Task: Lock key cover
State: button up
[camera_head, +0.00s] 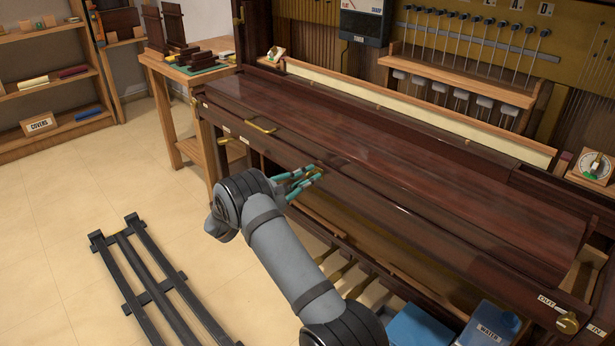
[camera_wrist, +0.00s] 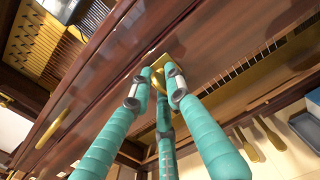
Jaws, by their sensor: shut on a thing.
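The long dark wooden key cover (camera_head: 380,165) lies across the front of the piano, and it also shows in the wrist view (camera_wrist: 220,50). My gripper (camera_head: 312,178) is at the front edge of the cover, left of its middle. In the wrist view, my teal gripper fingers (camera_wrist: 163,78) are closed around a small brass fitting (camera_wrist: 157,62) on the wood. The fingertips hide much of the fitting, so I cannot tell its exact shape or whether it is turned.
A brass handle (camera_head: 262,125) sits on the left of the cover. A brass knob (camera_head: 568,322) with OUT and IN labels is at the right front. A blue water container (camera_head: 487,325) stands below. A black rail stand (camera_head: 145,280) lies on the open floor at left.

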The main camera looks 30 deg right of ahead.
jog(key=shift+w+a+r+m, duration=0.1)
jog(key=shift+w+a+m, duration=0.1)
jog(key=shift+m, duration=0.1)
grip_shut()
jog(key=m+b, duration=0.3)
jog(key=m, duration=0.5)
jog(key=m+b, duration=0.5)
jog(key=m, duration=0.1)
jog(key=shift+s+d+m, duration=0.1)
jog(key=shift+m, duration=0.2)
jog(key=shift+s+r+m+b, duration=0.1)
jog(key=shift+r+m+b, duration=0.05)
jog(key=shift+m+b, duration=1.1)
jog(key=shift+r+m, duration=0.1)
jog(key=shift+m, duration=0.15)
jog(key=o, duration=0.5)
grip_release()
jog(key=shift+o, duration=1.4)
jog(key=shift+s+d, duration=0.1)
